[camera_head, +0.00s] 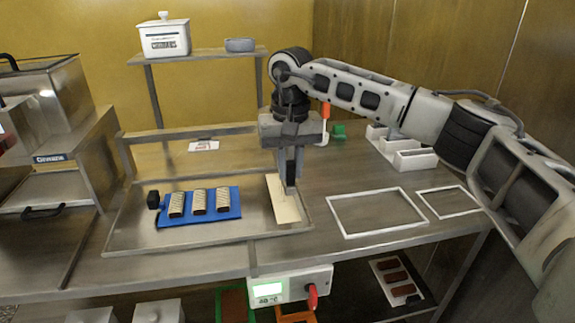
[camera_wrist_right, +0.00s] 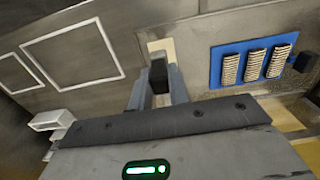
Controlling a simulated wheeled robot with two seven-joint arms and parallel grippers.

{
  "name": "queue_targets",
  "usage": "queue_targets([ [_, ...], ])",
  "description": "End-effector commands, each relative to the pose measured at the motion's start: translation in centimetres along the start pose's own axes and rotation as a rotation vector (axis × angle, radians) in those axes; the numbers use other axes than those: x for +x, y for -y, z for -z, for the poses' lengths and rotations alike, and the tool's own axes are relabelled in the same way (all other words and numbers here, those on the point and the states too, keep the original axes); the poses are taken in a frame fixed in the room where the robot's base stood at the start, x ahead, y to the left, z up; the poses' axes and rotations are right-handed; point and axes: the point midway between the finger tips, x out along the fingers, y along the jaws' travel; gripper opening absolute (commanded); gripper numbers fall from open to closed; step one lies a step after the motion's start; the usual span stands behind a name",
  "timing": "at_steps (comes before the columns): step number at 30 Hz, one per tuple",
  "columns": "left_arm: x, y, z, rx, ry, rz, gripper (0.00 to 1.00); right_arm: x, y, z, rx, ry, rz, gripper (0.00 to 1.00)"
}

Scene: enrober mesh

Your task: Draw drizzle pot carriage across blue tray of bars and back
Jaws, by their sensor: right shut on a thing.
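A blue tray (camera_head: 228,228) lies inside a raised metal frame on the bench, with three dark, pale-striped bars (camera_head: 199,201) on it. It also shows at the right of the right wrist view (camera_wrist_right: 216,66). My right gripper (camera_head: 290,188) points down to the right of the tray, at the frame's right end. Its fingers are shut on a black block (camera_wrist_right: 158,72), seen between them in the wrist view. A pale flat strip (camera_head: 284,203) lies beneath it. I cannot make out a separate pot on the carriage. My left gripper is not in view.
A black knob (camera_head: 153,200) stands at the tray's left end. Two white outlined rectangles (camera_head: 345,233) lie empty on the right. White bins (camera_head: 411,158) stand behind them. A white lidded pot (camera_head: 165,42) sits on a rear shelf. A control box (camera_head: 290,287) is on the front edge.

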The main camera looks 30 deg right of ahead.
Motion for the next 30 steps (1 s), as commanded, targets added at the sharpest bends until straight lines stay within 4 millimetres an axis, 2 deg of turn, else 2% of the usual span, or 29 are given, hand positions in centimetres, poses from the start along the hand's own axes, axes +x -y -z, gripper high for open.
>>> queue_targets([
  [3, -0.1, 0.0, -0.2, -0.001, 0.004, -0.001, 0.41, -0.2, -0.4, 0.1, 0.004, -0.003, -0.006, 0.0],
  [4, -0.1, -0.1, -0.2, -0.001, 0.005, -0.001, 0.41, -0.2, -0.5, 0.1, 0.005, -0.003, -0.006, 0.21],
  [6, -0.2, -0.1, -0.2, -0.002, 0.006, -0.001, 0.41, -0.2, -0.4, 0.2, 0.006, -0.003, -0.006, 0.4],
  [15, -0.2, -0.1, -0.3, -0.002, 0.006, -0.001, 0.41, -0.2, -0.2, 0.1, 0.004, -0.002, -0.004, 0.4],
  [19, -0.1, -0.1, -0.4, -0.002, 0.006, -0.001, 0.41, -1.2, -0.2, 0.2, 0.005, -0.005, -0.001, 0.4],
  [23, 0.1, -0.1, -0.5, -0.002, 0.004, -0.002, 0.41, -3.5, -0.2, 0.2, 0.005, -0.007, -0.002, 0.4],
  [30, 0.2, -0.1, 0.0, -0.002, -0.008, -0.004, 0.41, -9.5, -0.2, 0.1, 0.005, -0.008, -0.002, 0.4],
])
